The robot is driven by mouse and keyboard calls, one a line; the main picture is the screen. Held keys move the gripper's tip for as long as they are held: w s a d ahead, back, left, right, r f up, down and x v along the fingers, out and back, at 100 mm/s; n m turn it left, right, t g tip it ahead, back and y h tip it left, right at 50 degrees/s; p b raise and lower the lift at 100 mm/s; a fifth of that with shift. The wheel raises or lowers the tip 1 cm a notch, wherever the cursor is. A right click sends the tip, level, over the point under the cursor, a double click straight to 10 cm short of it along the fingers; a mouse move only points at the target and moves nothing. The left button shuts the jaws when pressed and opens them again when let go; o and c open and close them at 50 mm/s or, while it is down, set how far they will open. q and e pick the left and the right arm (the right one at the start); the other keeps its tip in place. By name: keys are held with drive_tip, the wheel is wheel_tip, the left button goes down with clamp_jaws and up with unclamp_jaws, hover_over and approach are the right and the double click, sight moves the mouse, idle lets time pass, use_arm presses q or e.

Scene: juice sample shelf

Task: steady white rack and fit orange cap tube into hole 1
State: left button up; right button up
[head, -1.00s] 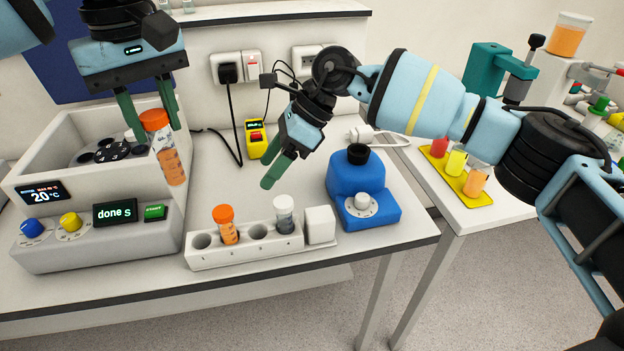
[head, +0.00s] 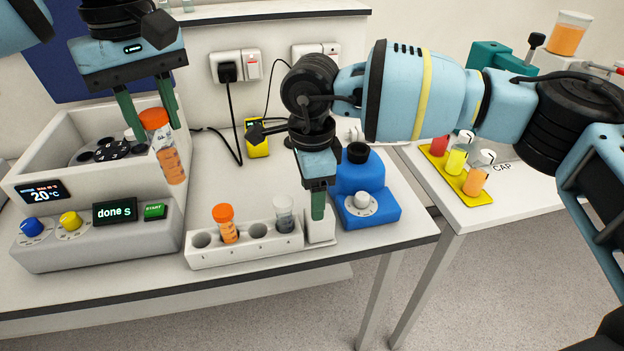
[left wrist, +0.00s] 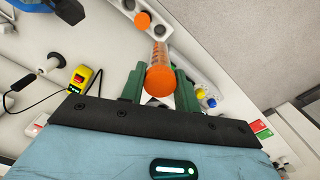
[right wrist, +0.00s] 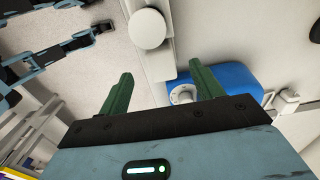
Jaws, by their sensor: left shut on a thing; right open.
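The white rack (head: 215,258) stands near the table's front edge, with a row of holes and a white block (head: 322,228) at its right end. The leftmost hole is empty. My right gripper (head: 318,206) is open, pointing down at the end block; contact is unclear.
A white heating unit (head: 95,240) with a display and knobs stands left of the rack. A blue device (head: 370,205) stands close right of my right gripper. A side table (head: 520,195) holds coloured samples.

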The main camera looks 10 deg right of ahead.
sight(174, 170)
wheel_tip(174, 170, down, 10)
drive_tip(key=shift+r, duration=0.1)
idle(0.4)
drive_tip(key=c, duration=1.3)
drive_tip(key=shift+o, duration=0.2)
use_arm(q)
wheel_tip(174, 170, down, 9)
drive_tip(key=n, duration=0.6)
